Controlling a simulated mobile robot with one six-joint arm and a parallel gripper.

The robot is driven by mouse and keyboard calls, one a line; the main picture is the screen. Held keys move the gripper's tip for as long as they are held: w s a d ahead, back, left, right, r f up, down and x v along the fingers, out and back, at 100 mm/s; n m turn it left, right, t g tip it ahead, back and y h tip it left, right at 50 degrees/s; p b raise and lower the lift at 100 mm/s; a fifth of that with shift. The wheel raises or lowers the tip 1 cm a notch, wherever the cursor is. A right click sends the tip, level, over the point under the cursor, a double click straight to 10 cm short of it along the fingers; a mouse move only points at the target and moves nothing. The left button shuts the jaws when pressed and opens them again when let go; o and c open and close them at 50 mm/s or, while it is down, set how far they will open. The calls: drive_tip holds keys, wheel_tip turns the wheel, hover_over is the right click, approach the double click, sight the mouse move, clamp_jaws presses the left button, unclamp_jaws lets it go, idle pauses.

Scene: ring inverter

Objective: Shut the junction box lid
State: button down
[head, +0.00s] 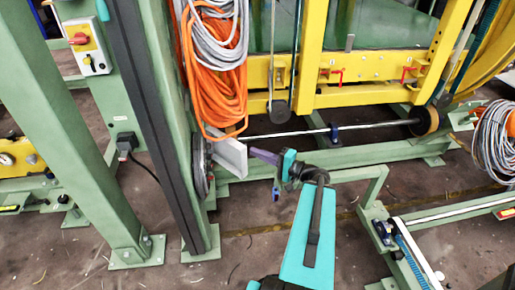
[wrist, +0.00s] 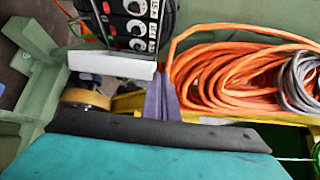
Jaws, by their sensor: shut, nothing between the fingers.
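The junction box appears to be the dark unit with several round fittings (wrist: 138,22) at the top of the wrist view. In the head view its dark round side (head: 201,168) shows on the green post. A pale grey plate, apparently the lid (head: 230,157), stands out from it, open. In the wrist view the lid (wrist: 110,66) shows nearly edge-on as a white strip. My purple gripper (head: 253,152) is shut and empty, its tip close to the lid's right edge. In the wrist view the gripper (wrist: 160,78) is just right of the strip; I cannot tell whether they touch.
Orange and grey cable coils (head: 222,75) hang on the post just above the lid. A green post (head: 165,120) stands left of it. A yellow frame (head: 370,95) and a low green rail (head: 350,155) lie behind. Floor (head: 225,260) is open in front.

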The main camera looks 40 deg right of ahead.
drive_tip(key=s+a+p, duration=0.3)
drive_tip(key=s+p, duration=0.2)
drive_tip(key=p, duration=0.6)
drive_tip(key=shift+s+a+r, duration=0.4)
drive_tip(key=shift+p, duration=0.3)
idle(0.4)
